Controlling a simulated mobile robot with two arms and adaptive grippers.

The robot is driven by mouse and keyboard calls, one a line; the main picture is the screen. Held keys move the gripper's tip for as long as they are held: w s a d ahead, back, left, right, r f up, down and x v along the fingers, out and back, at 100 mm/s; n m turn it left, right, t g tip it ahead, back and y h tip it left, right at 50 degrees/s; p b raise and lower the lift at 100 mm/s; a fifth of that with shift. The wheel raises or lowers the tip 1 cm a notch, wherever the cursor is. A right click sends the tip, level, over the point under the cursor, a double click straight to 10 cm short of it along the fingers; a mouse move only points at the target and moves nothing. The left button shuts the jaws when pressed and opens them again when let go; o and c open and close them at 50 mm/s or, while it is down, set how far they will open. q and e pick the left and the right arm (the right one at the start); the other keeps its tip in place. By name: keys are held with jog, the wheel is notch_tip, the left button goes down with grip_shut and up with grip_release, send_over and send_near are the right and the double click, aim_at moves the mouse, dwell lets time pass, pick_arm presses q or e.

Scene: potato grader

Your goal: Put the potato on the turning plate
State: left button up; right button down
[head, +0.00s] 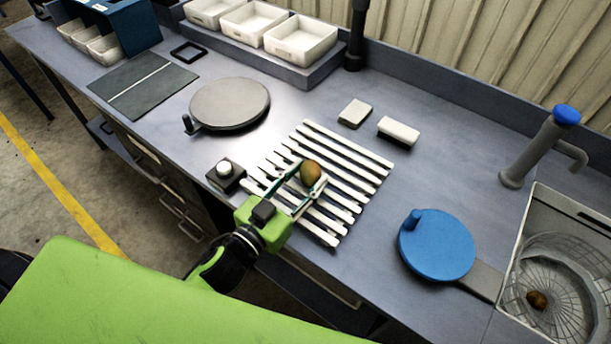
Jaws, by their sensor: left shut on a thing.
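A brown potato (311,172) is between the fingertips of my left gripper (308,182), above or on the white slatted rack. I cannot tell whether the potato still touches the slats. My left gripper is shut on it. The round grey turning plate (230,103) lies flat and empty on the bench, up and left of the gripper, with a small dark handle at its left edge. A second brown potato (537,300) lies in the wire basket at the lower right. My right gripper is not in view.
The slatted rack (352,180) fills the bench middle. A small box with a white knob (225,173) stands between rack and plate. A blue round lid (436,245), a tap (543,145) and the wire basket (575,268) are at right. White trays (300,39) line the back.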

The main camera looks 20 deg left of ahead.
pick_arm(q)
jog(key=shift+f, duration=0.2)
jog(key=o, duration=1.1)
jog(key=shift+r, duration=0.1)
